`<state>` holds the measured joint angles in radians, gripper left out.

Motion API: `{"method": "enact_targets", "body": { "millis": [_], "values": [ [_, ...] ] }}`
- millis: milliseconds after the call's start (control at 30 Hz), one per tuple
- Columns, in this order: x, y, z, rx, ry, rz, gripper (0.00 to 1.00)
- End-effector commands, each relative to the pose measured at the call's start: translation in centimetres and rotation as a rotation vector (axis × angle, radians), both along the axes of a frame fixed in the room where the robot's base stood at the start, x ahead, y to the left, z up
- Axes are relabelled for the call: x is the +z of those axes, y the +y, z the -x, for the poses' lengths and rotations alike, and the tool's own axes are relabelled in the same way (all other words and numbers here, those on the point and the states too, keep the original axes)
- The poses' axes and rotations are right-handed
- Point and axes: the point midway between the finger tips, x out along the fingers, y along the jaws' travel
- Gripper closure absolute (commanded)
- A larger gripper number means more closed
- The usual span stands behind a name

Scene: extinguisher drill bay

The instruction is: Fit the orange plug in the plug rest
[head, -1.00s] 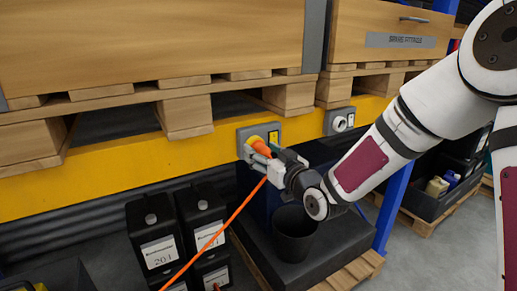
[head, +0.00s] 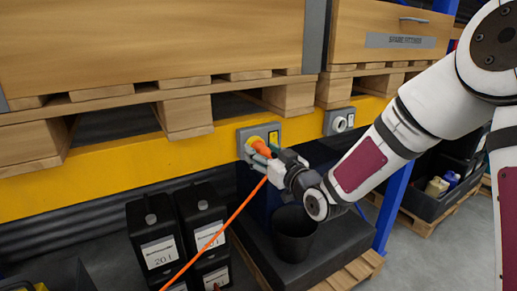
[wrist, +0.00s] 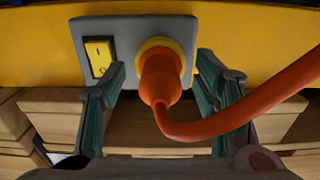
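The orange plug (head: 260,147) sits in the yellow-ringed socket (head: 272,137) on a grey plate fixed to the yellow beam. In the wrist view the plug (wrist: 160,78) meets the yellow ring, and its orange cable bends off to the right. My gripper (wrist: 163,90) is open, with a finger on each side of the plug and a gap on both sides. In the head view my gripper (head: 272,160) partly hides the plug and plate. A second grey plate with a white round fitting (head: 340,123), possibly the plug rest, is on the beam to the right.
A yellow rocker switch (wrist: 100,55) is beside the socket. Wooden pallets and crates (head: 150,40) sit above the beam. Black canisters (head: 155,235) stand below left, and a dark bin (head: 293,235) stands under my gripper. A blue post (head: 392,205) rises at right.

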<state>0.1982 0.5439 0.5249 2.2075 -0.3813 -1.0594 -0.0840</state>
Motion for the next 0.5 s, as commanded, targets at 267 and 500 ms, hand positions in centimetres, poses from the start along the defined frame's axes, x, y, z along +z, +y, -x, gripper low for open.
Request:
{"method": "enact_targets", "body": {
  "millis": [267,500],
  "values": [
    [0.0,0.02,-0.01,0.0,0.0,0.0,1.0],
    [0.07,-0.19,0.31,0.0,-0.001,-0.001,1.0]
  ]
}}
